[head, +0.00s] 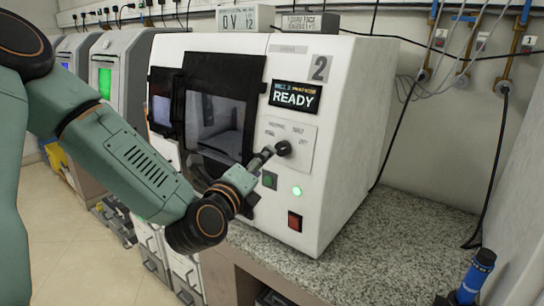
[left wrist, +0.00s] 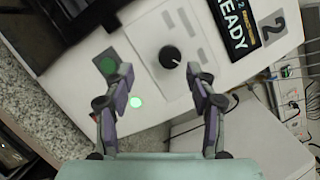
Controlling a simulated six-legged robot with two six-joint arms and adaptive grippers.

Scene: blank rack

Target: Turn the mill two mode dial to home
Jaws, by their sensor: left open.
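Mill two is the white machine (head: 345,130) marked 2, with a READY display (head: 295,97). Its mode dial (head: 284,148) is a round black knob on a pale panel with small labels around it, too blurred to read surely. The dial also shows in the left wrist view (left wrist: 170,57). My left gripper (head: 267,153) is in front of the panel, close to the dial. In the left wrist view its two fingers (left wrist: 159,72) are spread apart, with the dial beyond and between the tips. I cannot tell where the dial points. My right gripper is not in view.
Below the dial are a green button (head: 269,180), a lit green lamp (head: 296,191) and a red switch (head: 295,221). A dark-framed window door (head: 213,110) is left of the panel. A blue and black cylinder (head: 474,277) stands on the speckled counter (head: 410,235), otherwise mostly clear.

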